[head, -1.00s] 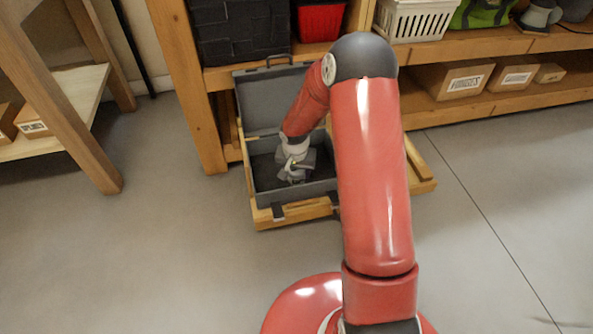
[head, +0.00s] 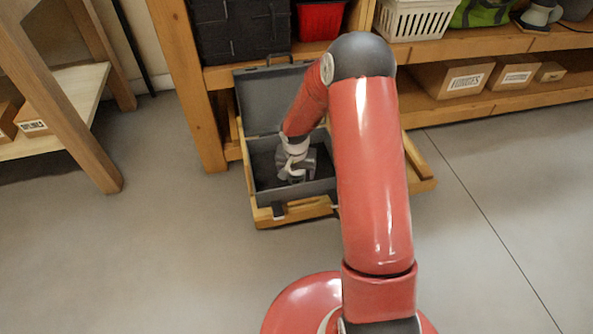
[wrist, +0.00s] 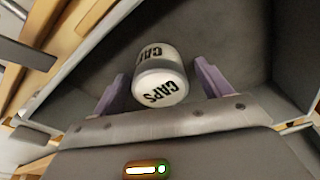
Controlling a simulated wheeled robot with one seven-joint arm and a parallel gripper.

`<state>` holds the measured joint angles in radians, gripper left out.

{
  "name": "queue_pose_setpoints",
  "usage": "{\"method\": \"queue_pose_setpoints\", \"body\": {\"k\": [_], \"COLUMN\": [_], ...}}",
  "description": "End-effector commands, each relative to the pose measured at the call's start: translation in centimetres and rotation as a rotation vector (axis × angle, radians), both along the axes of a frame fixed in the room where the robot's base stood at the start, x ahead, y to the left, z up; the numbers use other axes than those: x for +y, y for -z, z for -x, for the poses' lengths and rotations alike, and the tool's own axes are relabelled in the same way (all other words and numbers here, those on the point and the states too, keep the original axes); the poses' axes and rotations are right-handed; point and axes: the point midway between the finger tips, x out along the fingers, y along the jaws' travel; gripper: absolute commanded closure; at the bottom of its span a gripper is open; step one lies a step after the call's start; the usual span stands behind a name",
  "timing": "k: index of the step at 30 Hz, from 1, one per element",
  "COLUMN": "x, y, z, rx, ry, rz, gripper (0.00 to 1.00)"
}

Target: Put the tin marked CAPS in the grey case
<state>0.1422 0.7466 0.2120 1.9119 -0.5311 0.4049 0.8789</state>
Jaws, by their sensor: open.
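The grey case (head: 265,195) stands with its lid up in a wooden drawer of the bench. My gripper (head: 296,176) is down inside the case in the head view, with part of my arm above it. In the wrist view the white tin marked CAPS (wrist: 160,80) is between the two purple fingers of my gripper (wrist: 165,85). The fingers are spread, with a gap showing on each side of the tin. The tin is inside the case, over its dark floor (wrist: 225,45); I cannot tell exactly how it rests. The tin does not show in the head view.
The drawer's wooden front (head: 300,211) surrounds the case. A black crate (head: 240,35), a red bin (head: 320,20) and a white basket (head: 415,20) stand on the shelf above. Labelled cardboard boxes (head: 455,78) sit on the lower shelf. The floor (head: 130,250) is clear in front.

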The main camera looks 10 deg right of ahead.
Motion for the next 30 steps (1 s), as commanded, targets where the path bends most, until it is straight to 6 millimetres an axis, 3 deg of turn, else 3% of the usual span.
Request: {"method": "queue_pose_setpoints", "body": {"k": [5, 15, 30], "x": [0.1, 0.3, 0.4], "y": [-1.6, -6.9, -7.7], "z": [0.1, 0.9, 1.1], "rx": [-0.002, -0.002, 0.0], "ry": [0.001, 0.0, 0.0], "rz": [0.001, 0.001, 0.0], "gripper": [0.23, 0.23, 0.23]}}
